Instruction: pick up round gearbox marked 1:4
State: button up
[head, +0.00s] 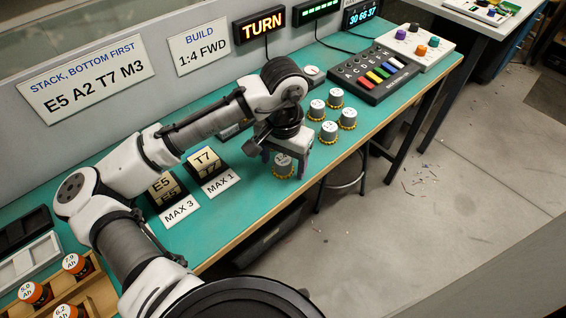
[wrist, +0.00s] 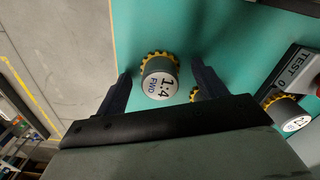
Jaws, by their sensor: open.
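The round gearbox marked 1:4 FWD (wrist: 160,82) stands on the green bench, a grey cylinder with a yellow toothed rim at its base and a white label on top. In the head view it (head: 283,166) is under my gripper (head: 289,152), near the bench's front edge. In the wrist view my gripper (wrist: 160,86) is open, with one dark finger on each side of the gearbox and gaps between. I cannot tell how far above the bench the fingertips are. Similar gearboxes stand behind it, such as one (head: 329,131) to the right; their labels are too small to read.
Another gearbox (wrist: 288,114) stands near the right finger in the wrist view, beside a TEST sign (wrist: 293,88). A keypad (head: 375,75) lies at the back right. The bench edge drops to the floor.

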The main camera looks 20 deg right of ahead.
jog(key=c, duration=1.1)
